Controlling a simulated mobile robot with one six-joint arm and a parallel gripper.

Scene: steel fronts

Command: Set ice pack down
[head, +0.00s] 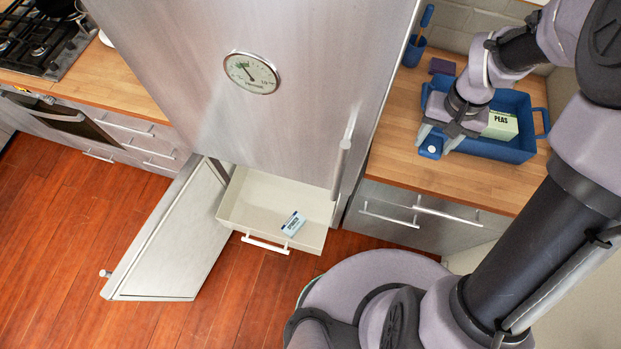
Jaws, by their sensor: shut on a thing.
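My gripper (437,142) is shut on the ice pack (430,149), a small blue block with a white spot. The gripper points down over the left front corner of a blue tray (515,155) on the wooden counter. The ice pack overlaps that corner in the picture; I cannot tell whether it touches the tray or the counter. The fingers and wrist hide part of the tray's left side.
A pale green peas box (501,125) stands in the tray. A dark purple block (442,66) and a blue cup (414,50) are behind it. The lower freezer door (170,240) is open, its drawer (260,205) pulled out with a labelled box (294,223) inside. Counter (400,165) left of the tray is bare.

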